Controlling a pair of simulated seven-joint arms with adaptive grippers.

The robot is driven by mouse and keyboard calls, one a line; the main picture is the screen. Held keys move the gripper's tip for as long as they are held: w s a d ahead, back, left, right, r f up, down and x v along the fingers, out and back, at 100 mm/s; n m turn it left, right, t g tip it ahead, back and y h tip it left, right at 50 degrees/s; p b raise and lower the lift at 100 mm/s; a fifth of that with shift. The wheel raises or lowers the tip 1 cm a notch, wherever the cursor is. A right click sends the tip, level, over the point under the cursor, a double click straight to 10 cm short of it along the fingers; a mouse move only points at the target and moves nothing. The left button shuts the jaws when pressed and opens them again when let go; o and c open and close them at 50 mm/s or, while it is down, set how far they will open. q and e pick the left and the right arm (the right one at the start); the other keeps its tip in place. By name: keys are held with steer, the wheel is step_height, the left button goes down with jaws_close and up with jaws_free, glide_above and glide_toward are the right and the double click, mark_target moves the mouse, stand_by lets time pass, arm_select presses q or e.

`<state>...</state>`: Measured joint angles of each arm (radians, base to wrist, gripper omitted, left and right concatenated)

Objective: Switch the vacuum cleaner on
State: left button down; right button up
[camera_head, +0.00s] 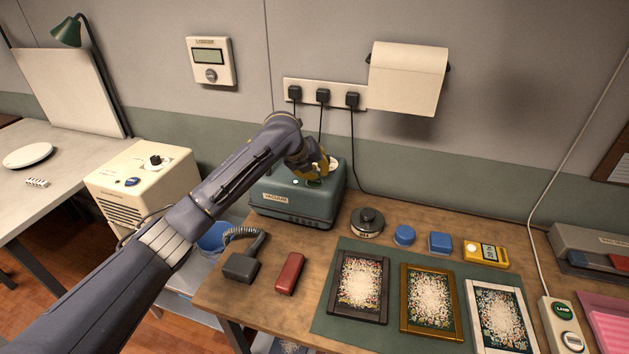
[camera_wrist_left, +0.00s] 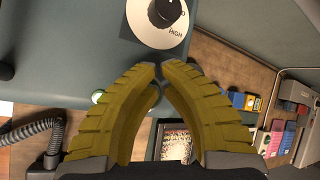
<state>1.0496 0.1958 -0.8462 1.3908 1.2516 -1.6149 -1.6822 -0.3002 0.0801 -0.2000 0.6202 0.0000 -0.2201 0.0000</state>
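The vacuum cleaner (camera_head: 300,202) is a dark green box labelled VACUUM at the back left of the wooden workbench. Its top carries a dial on a white plate (camera_head: 333,163), partly hidden by my gripper. I cannot tell whether the fingertips touch the top. My right gripper is out of view.
A hose with a dark nozzle (camera_head: 240,267) and a red block (camera_head: 289,273) lie in front of the vacuum. Framed pictures lie on a green mat (camera_head: 322,322).

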arm_select(q)
steer(key=shift+r, duration=0.25)
steer(key=shift+r, duration=3)
